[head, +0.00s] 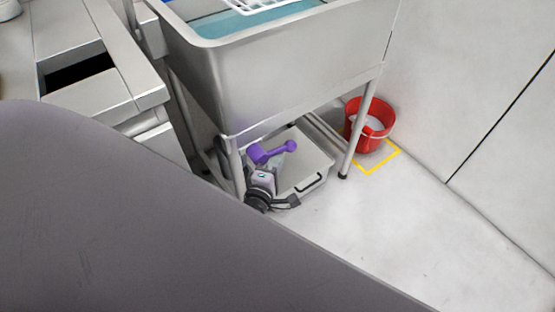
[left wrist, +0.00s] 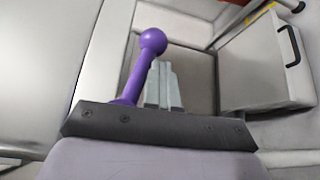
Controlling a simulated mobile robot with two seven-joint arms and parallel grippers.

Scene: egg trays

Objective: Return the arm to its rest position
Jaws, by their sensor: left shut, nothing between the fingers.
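My left gripper (head: 279,156) is low under the steel sink, in front of a grey lidded box. It is small and partly overlapped by a purple ball-ended piece (head: 289,147) in the head view. In the left wrist view the two grey fingers of the left gripper (left wrist: 161,68) are together, with nothing between them. The purple piece (left wrist: 137,72) stands just left of the fingers there; I cannot tell whether they touch. My right gripper is not in view.
The steel sink (head: 270,85) stands on thin legs around the gripper. The grey box (head: 313,158) has a black handle. A red bucket (head: 366,138) stands at right by a yellow floor marking (head: 376,171). Floor (head: 400,235) at the front right is clear. A large grey shape fills the lower left.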

